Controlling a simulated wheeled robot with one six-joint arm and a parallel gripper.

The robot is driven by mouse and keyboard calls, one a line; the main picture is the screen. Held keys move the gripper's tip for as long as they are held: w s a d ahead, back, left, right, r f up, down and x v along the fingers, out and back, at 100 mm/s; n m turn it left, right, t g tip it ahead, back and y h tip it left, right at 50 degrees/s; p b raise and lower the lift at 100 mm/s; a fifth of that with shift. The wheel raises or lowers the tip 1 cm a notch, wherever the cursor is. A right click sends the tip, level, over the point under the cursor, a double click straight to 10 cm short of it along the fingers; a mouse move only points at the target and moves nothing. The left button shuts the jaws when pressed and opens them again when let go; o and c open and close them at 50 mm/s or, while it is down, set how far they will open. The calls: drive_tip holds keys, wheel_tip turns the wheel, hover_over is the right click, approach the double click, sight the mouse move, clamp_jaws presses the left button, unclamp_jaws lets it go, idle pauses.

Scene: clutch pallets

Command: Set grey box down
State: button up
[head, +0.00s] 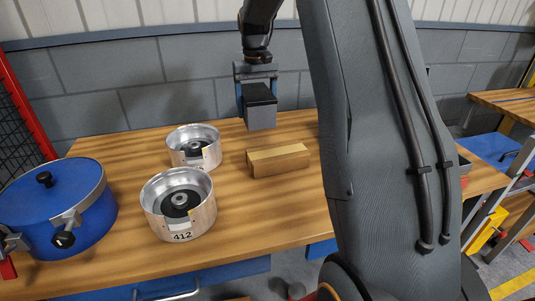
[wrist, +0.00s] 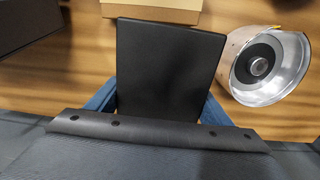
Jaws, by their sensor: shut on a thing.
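The grey box (head: 261,115) has a black top and is held by my gripper (head: 257,92) above the back part of the wooden table. The blue fingers are on either side of it. In the wrist view the black top of the grey box (wrist: 170,72) fills the middle, between the blue fingers of my gripper (wrist: 168,102). From the head view the box appears upright and raised, though its exact gap to the table is hard to tell.
Two silver clutch housings (head: 193,146) (head: 179,204) stand left of the box. A wooden block (head: 278,160) lies in front of it. A blue pot (head: 57,206) is at far left. The wooden table (head: 262,219) is bare at front. A dark object (wrist: 28,22) shows at upper left in the wrist view.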

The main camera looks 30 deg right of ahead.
drive_tip(key=shift+w+f, duration=0.1)
drive_tip(key=shift+w, duration=0.05)
wheel_tip(320, 180, down, 10)
drive_tip(key=shift+r+p, duration=0.15)
drive_tip(key=shift+p, duration=0.9)
drive_tip(key=o, duration=1.4)
